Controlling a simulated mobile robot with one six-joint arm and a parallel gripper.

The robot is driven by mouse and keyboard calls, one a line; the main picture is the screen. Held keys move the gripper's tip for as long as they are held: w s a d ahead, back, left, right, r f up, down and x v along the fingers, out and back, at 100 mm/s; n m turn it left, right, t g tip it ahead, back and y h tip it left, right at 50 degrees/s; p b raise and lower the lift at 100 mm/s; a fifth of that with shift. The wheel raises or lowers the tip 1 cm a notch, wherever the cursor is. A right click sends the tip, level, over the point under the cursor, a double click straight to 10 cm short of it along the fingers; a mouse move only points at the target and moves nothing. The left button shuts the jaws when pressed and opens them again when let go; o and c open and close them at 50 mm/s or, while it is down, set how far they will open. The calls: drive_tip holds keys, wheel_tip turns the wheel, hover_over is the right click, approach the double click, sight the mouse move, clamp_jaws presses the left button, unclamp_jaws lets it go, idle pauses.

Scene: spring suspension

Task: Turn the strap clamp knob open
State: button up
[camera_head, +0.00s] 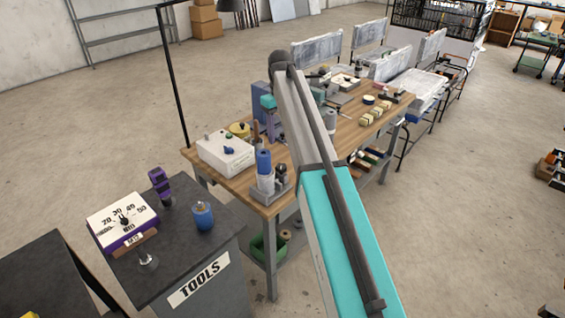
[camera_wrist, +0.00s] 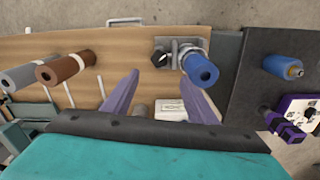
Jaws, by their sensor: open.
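My gripper (camera_wrist: 158,74) shows in the wrist view with two purple fingers spread apart and nothing between them. Just past the fingertips, a metal bracket (camera_wrist: 183,43) with a dark knob-like part (camera_wrist: 160,58) stands on the wooden bench top. A blue cylinder (camera_wrist: 200,68) is held upright in it, close to the right fingertip. In the head view the blue cylinder (camera_head: 263,160) and its grey base (camera_head: 272,193) are at the bench's near corner. I cannot tell for sure that this dark part is the strap clamp knob. The fingers appear apart from it.
A white box (camera_head: 225,154) with knobs sits left on the wooden bench (camera_head: 345,140). Brown (camera_wrist: 65,68) and grey (camera_wrist: 33,75) cylinders stand left in the wrist view.

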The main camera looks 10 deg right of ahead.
sight(281, 166)
drive_tip(key=shift+d+f, duration=0.1)
drive_tip(key=shift+f, duration=0.05)
drive_tip(key=shift+f+p, duration=1.8)
drive_tip(key=shift+f, duration=5)
drive_tip(key=c, duration=1.1)
